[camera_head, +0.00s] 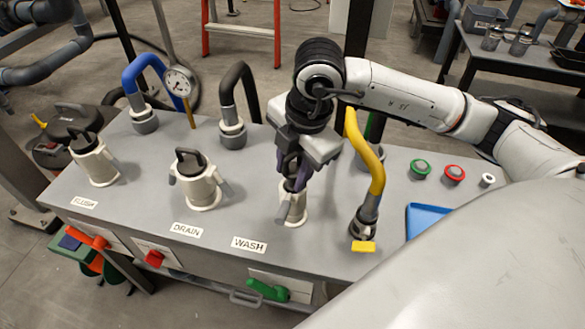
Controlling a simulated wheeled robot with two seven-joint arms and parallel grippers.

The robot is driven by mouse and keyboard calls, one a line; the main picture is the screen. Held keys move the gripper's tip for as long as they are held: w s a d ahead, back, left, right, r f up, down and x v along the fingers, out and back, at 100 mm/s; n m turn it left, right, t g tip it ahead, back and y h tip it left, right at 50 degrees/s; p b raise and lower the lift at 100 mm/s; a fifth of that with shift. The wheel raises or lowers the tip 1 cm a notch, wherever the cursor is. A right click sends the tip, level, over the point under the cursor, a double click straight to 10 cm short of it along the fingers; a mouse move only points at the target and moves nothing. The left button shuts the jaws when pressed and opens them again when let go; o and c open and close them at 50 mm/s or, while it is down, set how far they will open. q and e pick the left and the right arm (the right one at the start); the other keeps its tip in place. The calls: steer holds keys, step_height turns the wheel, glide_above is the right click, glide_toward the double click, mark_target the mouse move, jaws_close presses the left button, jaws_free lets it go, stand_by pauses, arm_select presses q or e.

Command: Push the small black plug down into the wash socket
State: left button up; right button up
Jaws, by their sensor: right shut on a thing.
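The wash socket (293,211) is a small off-white cup on the grey bench top, behind the WASH label (249,244). My right gripper (294,181) is directly above it, pointing down, its dark fingers shut on the small black plug (296,184). The plug is mostly hidden by the fingers and sits at the socket's mouth. I cannot tell how deep it is in the socket. My left gripper is not in view.
The flush socket (98,166) and drain socket (201,189) hold black-handled plugs to the left. A yellow hose (377,172) stands close right of the gripper, with a yellow tag (363,246) before it. Blue (139,79) and black (227,84) hoses stand behind.

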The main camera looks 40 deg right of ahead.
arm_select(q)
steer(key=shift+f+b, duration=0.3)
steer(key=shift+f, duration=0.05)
arm_select(e)
steer(key=shift+f, duration=0.4)
steer(key=o, duration=1)
steer(key=shift+c, duration=0.2)
steer(key=shift+o, duration=0.9)
steer(key=shift+s, duration=0.1)
steer(key=shift+f, duration=0.1)
steer(key=shift+r, duration=0.55)
steer(key=v, duration=0.9)
steer(key=shift+r+p, duration=0.3)
steer(key=shift+p, duration=0.05)
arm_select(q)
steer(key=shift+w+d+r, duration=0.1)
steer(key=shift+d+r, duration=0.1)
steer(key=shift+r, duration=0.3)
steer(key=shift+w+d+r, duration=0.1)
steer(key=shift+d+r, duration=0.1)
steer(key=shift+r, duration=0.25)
